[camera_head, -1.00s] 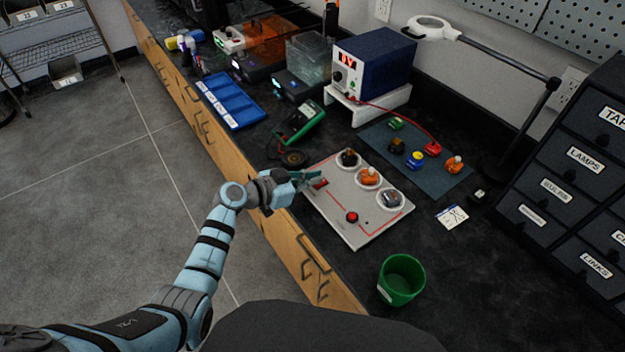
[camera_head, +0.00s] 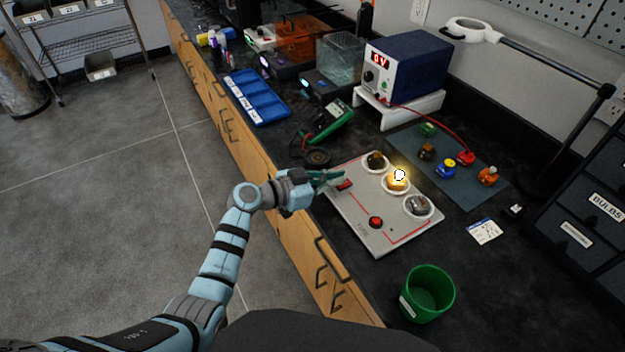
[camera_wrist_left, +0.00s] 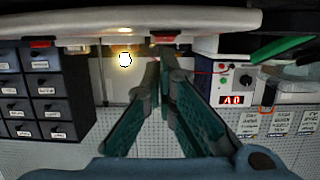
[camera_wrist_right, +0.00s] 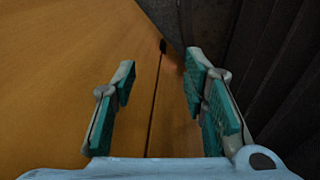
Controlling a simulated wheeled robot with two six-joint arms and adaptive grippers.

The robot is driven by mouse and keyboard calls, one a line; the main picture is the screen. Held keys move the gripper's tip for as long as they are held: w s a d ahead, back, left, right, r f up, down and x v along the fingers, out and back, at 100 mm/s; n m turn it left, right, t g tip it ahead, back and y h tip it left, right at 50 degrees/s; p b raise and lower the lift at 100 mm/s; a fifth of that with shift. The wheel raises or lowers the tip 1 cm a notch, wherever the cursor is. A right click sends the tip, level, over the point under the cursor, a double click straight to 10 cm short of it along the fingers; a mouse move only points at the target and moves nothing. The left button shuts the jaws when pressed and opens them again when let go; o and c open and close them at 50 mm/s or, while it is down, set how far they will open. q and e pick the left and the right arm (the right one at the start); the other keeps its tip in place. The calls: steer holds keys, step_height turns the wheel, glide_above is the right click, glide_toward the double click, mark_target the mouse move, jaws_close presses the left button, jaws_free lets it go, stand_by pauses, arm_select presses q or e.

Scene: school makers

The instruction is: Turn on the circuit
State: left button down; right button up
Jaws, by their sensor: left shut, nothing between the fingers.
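The circuit board (camera_head: 352,208) is a pale panel with red traces and three round sockets on the bench. The middle socket holds a bulb (camera_head: 399,177) that glows yellow-white; its glow shows in the left wrist view (camera_wrist_left: 125,58). A dark part (camera_head: 376,161) and a grey part (camera_head: 417,204) sit in the sockets beside it. A red switch (camera_head: 345,185) is at the board's left edge. My left gripper (camera_head: 334,176) is shut and empty, its tips at this switch; contact is unclear. My right gripper (camera_wrist_right: 160,85) is open and empty beside an orange-brown surface.
A power supply (camera_head: 407,62) with a red display stands on a white stand behind the board. A blue-grey mat (camera_head: 463,192) with several coloured parts lies to the right. Dark drawers (camera_head: 590,215) stand at right.

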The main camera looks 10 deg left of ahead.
arm_select(q)
steer(key=r, duration=0.1)
steer(key=r+p, duration=0.1)
steer(key=a+r+p, duration=0.1)
steer(key=shift+s+r, duration=0.25)
steer(key=shift+s, duration=0.15)
steer(key=s+a, duration=0.6)
steer(key=a, duration=0.1)
steer(key=shift+s+r+b, duration=0.15)
steer(key=shift+r+b, duration=0.2)
steer(key=shift+r, duration=0.05)
